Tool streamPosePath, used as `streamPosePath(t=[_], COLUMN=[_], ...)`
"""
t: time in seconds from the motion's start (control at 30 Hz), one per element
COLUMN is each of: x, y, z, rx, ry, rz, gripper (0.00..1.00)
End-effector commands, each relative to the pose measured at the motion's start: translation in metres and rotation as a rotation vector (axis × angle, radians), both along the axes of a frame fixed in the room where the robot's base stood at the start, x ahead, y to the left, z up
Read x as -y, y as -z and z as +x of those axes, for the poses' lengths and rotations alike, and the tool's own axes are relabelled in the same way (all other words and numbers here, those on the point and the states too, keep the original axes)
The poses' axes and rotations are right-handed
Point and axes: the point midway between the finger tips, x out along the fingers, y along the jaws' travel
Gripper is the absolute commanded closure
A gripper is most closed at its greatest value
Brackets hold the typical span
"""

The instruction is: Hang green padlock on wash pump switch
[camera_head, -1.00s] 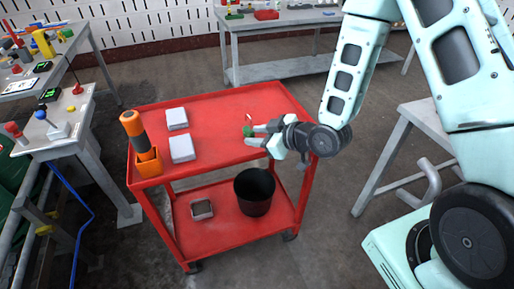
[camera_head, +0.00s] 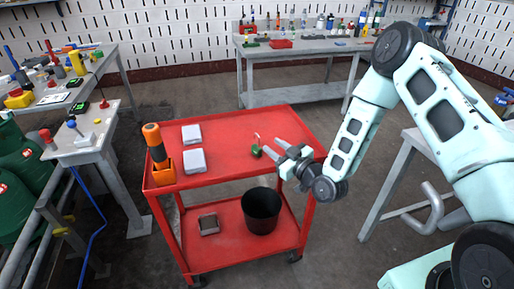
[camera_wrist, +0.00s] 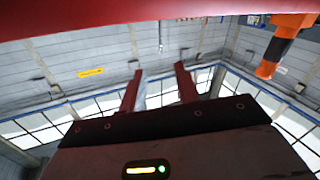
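The green padlock (camera_head: 256,151) with its pale shackle sits on the red cart's top (camera_head: 235,130), toward the right side. My gripper (camera_head: 271,146) is open just right of the padlock, its two fingers pointing at it. The nearer fingertip is close to the padlock; whether they touch I cannot tell. In the wrist view the two fingers (camera_wrist: 159,80) stand apart with no padlock between them. Switches with red and blue tops (camera_head: 71,123) stand on a small grey table at the left. Which is the wash pump switch I cannot tell.
White boxes (camera_head: 194,161) and an orange tool in a holder (camera_head: 164,172) stand on the cart's left side. A black bin (camera_head: 262,212) is on the lower shelf. Grey workbenches stand at the back (camera_head: 300,48) and left. The cart top's middle is clear.

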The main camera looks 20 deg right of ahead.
Motion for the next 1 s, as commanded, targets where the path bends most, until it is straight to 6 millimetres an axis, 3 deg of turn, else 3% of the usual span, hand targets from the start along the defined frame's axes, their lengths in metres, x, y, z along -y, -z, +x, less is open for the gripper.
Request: streamPosePath(t=[0.63,0.93,1.0], x=[-0.028,-0.030,-0.030], y=[-0.001,0.000,0.000], z=[0.067,0.071,0.071], rx=[0.000,-0.001,-0.001], ry=[0.001,0.000,0.000], rz=[0.001,0.001,0.001], gripper=[0.68,0.68,0.87])
